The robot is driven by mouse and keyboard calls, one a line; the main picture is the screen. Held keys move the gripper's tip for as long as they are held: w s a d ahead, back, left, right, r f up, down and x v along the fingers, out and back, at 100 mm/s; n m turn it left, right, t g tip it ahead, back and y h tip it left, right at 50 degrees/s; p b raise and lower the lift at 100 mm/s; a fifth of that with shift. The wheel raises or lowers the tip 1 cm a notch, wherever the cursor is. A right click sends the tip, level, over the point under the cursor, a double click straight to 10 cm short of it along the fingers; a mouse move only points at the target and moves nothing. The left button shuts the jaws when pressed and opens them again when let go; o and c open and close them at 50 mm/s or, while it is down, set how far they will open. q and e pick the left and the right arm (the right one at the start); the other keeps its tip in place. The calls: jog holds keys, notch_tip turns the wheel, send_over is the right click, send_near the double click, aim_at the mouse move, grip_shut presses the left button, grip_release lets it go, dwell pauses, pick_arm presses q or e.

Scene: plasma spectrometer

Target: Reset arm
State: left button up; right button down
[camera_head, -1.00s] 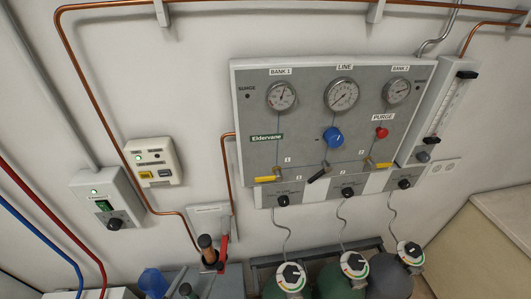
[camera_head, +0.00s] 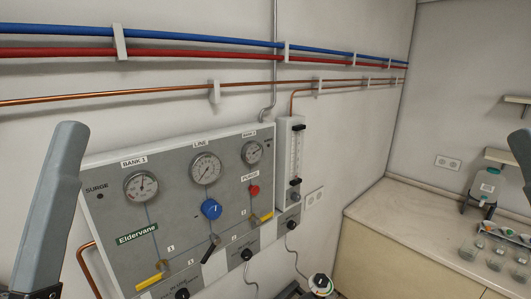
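A grey link of my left arm (camera_head: 50,205) stands raised at the left edge of the head view. A dark grey part of my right arm (camera_head: 522,155) shows at the right edge. Neither gripper's fingertips can be seen, so what they hold is hidden.
A flowmeter (camera_head: 294,155) is mounted right of the panel. Blue and red pipes (camera_head: 180,38) and a copper pipe (camera_head: 150,95) run along the wall. A counter (camera_head: 400,220) at the right holds glass beakers (camera_head: 495,258) and a bottle (camera_head: 485,188).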

pick_arm(q)
notch_tip(320, 180, up, 12)
jog(key=n+g+y+p, duration=0.1)
jog(key=p, duration=1.1)
jog(key=shift+a+r+p, duration=0.2)
jog(key=shift+p, duration=0.2)
